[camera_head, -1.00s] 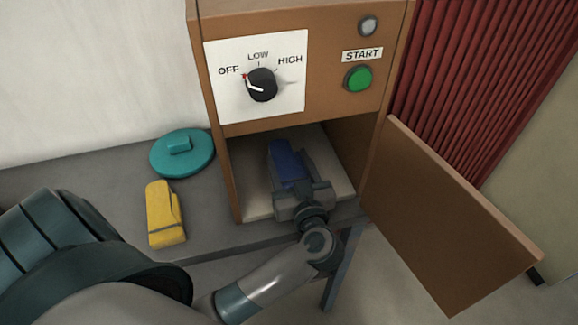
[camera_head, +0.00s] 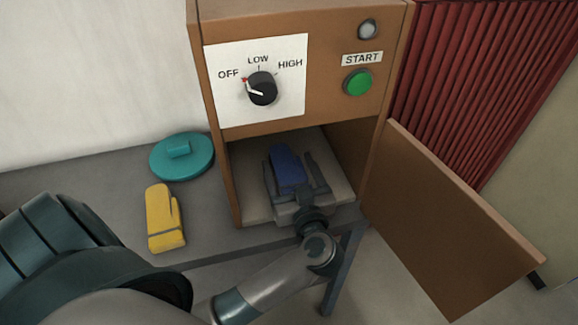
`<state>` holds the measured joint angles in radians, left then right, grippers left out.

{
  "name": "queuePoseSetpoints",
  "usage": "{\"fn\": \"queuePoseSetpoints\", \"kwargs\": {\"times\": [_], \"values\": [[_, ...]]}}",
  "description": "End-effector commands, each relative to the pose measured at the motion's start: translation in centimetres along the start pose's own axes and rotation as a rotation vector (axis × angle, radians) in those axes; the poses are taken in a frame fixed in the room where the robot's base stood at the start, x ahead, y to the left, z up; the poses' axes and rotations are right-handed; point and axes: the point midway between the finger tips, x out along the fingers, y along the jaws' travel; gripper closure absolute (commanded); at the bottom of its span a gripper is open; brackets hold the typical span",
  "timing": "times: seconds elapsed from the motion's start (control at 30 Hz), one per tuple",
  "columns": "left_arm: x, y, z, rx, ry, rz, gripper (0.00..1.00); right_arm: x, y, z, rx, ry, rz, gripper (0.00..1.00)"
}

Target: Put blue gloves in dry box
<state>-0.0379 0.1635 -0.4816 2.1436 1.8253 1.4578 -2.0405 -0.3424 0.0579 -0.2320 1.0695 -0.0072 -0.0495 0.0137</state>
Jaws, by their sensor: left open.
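The blue gloves (camera_head: 287,165) lie inside the brown dry box (camera_head: 218,130), on its pale floor. My left gripper (camera_head: 291,170) reaches in through the open front. Its fingers are spread, one on each side of the gloves, with a gap showing at the right. The box door (camera_head: 450,220) is swung open to the right. My right gripper is not in view.
A yellow mitt (camera_head: 163,218) and a teal round lid (camera_head: 182,156) lie on the grey table (camera_head: 60,180) left of the box. The box front has a dial (camera_head: 262,88) pointing to OFF and a green START button (camera_head: 358,82). A red ribbed panel (camera_head: 465,70) stands at right.

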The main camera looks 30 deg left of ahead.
Motion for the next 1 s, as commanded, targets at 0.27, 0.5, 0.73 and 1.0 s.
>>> {"fn": "queuePoseSetpoints", "kwargs": {"times": [0.27, 0.5, 0.73, 1.0], "values": [[-0.6, 0.0, -0.2, -0.001, -0.002, 0.002, 0.25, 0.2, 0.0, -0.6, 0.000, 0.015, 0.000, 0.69], [-4.0, 0.1, 0.0, -0.001, -0.005, 0.002, 0.25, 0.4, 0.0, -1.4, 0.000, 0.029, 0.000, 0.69], [-8.2, 0.1, 0.0, -0.002, -0.004, 0.002, 0.25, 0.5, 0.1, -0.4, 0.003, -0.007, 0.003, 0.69], [-11.5, 0.0, -0.1, -0.001, -0.002, 0.001, 0.25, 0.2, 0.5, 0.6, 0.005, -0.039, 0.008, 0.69]]}}
